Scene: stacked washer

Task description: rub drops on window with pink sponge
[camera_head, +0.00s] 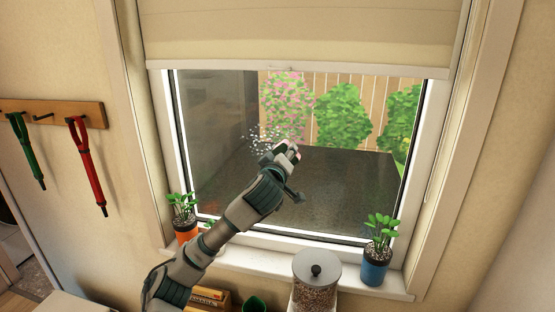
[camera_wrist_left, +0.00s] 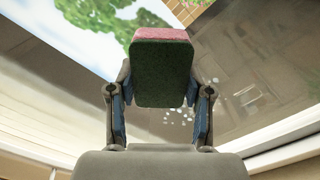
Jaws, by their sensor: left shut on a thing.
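The window (camera_head: 340,170) fills the middle of the head view, and its glass also shows behind the gripper in the left wrist view (camera_wrist_left: 60,95). A patch of white drops (camera_head: 262,138) is on the glass, just up and left of my left gripper (camera_head: 284,158). In the left wrist view several drops (camera_wrist_left: 180,112) show beside the sponge's lower right edge. My left gripper is shut on the pink sponge (camera_wrist_left: 165,70), which has a pink layer and a dark green face. I cannot tell whether the sponge touches the glass. My right gripper is not in view.
An orange-potted plant (camera_head: 186,230) and a blue-potted plant (camera_head: 375,268) stand at the sill's two ends. A lidded glass jar (camera_head: 315,283) stands below the sill. A blind (camera_head: 300,35) covers the window top. Green and red straps (camera_head: 85,165) hang from a wall rack (camera_head: 55,115).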

